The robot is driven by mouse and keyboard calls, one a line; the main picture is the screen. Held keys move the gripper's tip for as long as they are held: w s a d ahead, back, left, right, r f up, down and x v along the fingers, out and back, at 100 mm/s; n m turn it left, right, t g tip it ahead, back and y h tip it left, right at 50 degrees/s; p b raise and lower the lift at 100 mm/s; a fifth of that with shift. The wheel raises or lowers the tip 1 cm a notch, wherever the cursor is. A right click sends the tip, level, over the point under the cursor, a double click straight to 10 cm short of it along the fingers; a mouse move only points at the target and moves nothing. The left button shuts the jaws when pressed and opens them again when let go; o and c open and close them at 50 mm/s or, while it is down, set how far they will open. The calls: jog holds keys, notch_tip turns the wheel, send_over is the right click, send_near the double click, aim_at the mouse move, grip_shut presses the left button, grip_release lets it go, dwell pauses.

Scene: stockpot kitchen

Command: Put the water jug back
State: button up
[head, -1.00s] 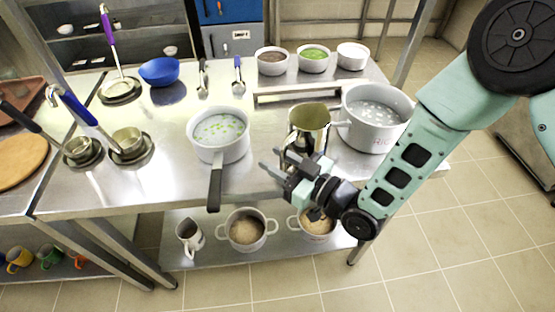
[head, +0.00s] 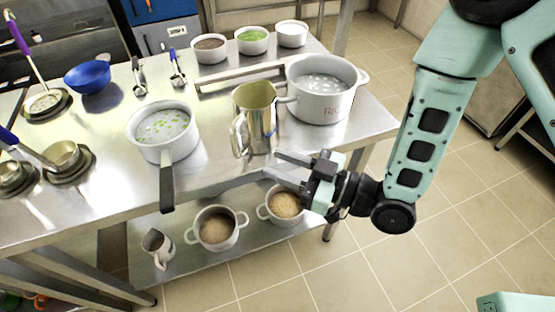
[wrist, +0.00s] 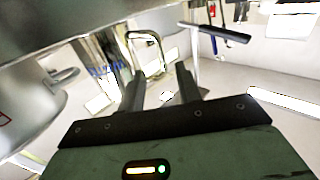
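A tall shiny metal jug (head: 258,118) stands upright on the steel counter, its handle towards the lower left, beside the large pot marked RICE (head: 322,92). A smaller pale jug (head: 157,247) stands on the lower shelf; I cannot tell from its look which one is the water jug. My gripper (head: 272,163) is open and empty, in front of the counter's front edge, below and to the right of the metal jug in the picture, apart from it. In the wrist view the two fingers (wrist: 161,85) are spread with nothing between them.
A saucepan with greens in liquid (head: 163,130) stands left of the metal jug, its handle past the front edge. Two pots (head: 216,229) (head: 284,205) stand on the lower shelf (head: 190,266). Bowls (head: 252,41) line the back. The floor at right (head: 430,250) is clear.

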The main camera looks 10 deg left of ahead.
jog(key=shift+d, duration=0.1)
jog(key=w+d+r+m+h, duration=0.2)
jog(key=d+r+m+h, duration=0.15)
jog(key=d+h, duration=0.65)
jog(key=s+d+r+m+g+h, duration=0.4)
jog(key=s+d+r+h, duration=0.2)
jog(key=s+d, duration=0.3)
jog(key=s+r, duration=0.1)
jog(key=s, duration=0.2)
jog(key=shift+s+d+r+h, duration=0.25)
jog(key=shift+s+h, duration=0.15)
